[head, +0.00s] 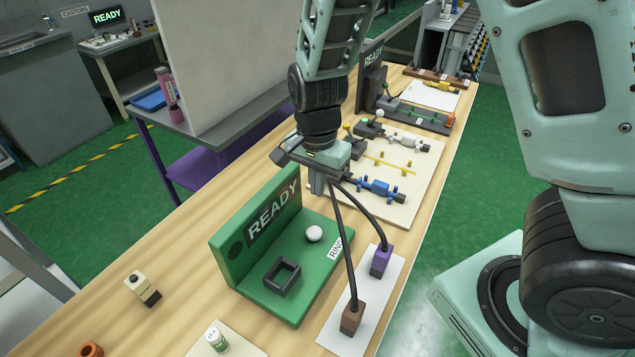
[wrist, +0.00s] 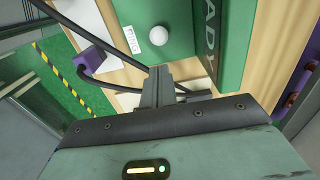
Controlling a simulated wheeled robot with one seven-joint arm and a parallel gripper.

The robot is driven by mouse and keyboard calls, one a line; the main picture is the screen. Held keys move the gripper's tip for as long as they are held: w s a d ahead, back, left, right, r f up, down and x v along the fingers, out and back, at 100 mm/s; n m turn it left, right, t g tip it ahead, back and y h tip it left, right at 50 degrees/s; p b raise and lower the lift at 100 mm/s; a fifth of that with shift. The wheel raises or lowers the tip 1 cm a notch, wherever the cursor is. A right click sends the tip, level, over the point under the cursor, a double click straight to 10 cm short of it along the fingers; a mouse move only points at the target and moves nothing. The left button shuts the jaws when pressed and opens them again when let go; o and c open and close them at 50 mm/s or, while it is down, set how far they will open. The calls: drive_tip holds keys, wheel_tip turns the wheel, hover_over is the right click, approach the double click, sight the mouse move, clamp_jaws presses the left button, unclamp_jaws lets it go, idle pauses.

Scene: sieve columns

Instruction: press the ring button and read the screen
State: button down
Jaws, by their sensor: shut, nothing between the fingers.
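A green stand (head: 262,262) on the wooden bench has a low base and an upright back panel. The panel's dark screen (head: 273,213) reads READY in white letters. A white domed button (head: 314,233) sits on the base beside a label, RING (head: 337,247). The button also shows in the wrist view (wrist: 158,35), with its label (wrist: 129,44) next to it. My gripper (head: 316,186) is shut and empty, above the bench just behind the stand in the head view. In the wrist view its closed fingers (wrist: 158,84) are apart from the button.
A dark square frame (head: 282,276) sits on the stand's base. A purple plug (head: 381,261) and a brown plug (head: 351,317) with black cables stand on a white plate at right. A board with blue parts (head: 375,188) lies behind. A small cream-and-black block (head: 142,289) is at left.

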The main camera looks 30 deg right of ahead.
sight(318, 229)
wheel_tip(318, 229, down, 11)
drive_tip(key=shift+r, duration=0.15)
idle(0.4)
wheel_tip(318, 229, down, 2)
drive_tip(key=shift+s+f+b, duration=0.1)
drive_tip(key=shift+s+b, duration=0.05)
drive_tip(key=shift+b, duration=0.7)
drive_tip(key=shift+s, duration=0.1)
drive_tip(key=shift+f, duration=0.2)
drive_tip(key=shift+r+p, duration=0.5)
drive_tip(key=shift+r, duration=0.1)
wheel_tip(318, 229, up, 14)
drive_tip(key=p, duration=0.3)
drive_tip(key=shift+w+r, duration=0.2)
drive_tip(key=shift+w, duration=0.05)
